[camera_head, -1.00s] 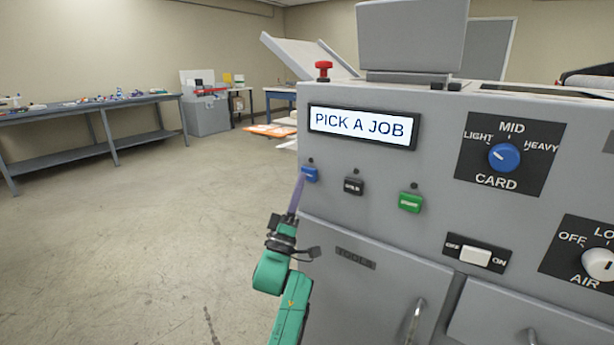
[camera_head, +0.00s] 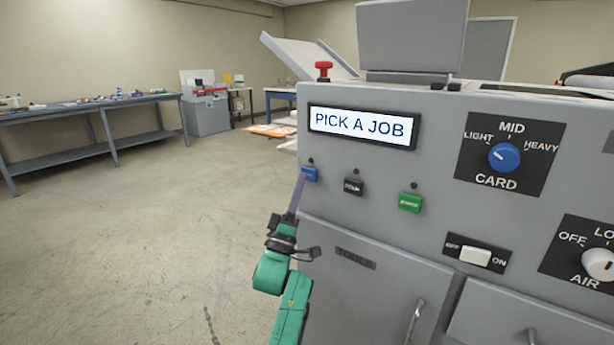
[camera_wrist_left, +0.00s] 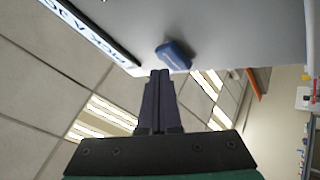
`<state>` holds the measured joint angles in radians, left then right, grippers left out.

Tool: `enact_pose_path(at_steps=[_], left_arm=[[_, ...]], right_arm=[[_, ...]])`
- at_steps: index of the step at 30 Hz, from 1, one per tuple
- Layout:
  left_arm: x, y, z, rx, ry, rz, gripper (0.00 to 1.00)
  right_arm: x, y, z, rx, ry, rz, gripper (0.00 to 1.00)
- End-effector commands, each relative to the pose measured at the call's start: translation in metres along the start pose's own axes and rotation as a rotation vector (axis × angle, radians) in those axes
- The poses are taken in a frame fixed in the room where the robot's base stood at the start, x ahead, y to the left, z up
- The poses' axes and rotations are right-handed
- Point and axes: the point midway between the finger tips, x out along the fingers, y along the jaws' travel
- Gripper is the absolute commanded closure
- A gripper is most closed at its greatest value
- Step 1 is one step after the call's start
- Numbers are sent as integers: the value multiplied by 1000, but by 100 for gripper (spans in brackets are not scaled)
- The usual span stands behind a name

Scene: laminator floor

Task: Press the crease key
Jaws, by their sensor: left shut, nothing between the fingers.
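The grey machine front (camera_head: 380,225) carries a row of three keys under the display (camera_head: 362,127), which reads "PICK A JOB". They are a blue key (camera_head: 309,174), a black key (camera_head: 353,186) and a green key (camera_head: 410,201). Their small labels are too blurred to read surely, so I cannot tell which is the crease key. My left gripper (camera_head: 300,180) is shut and empty, its tips right by the blue key. In the left wrist view the blue key (camera_wrist_left: 174,55) lies just beyond the shut fingertips (camera_wrist_left: 159,74); I cannot tell whether they touch. My right gripper is not in view.
To the right are the blue card dial (camera_head: 503,157), a white rocker switch (camera_head: 475,256) and an air knob (camera_head: 600,264). A red mushroom button (camera_head: 323,69) stands on top. Drawers with handles lie below. The floor (camera_head: 140,240) on the left is clear.

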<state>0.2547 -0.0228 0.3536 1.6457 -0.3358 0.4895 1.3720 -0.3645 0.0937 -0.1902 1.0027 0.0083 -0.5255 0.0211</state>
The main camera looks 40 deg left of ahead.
Motion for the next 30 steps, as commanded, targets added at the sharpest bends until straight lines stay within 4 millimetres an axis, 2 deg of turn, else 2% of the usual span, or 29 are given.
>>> enact_pose_path(at_steps=[30], left_arm=[[10, -7, 8, 0, 0, 1, 100]], right_arm=[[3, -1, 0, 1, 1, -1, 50]])
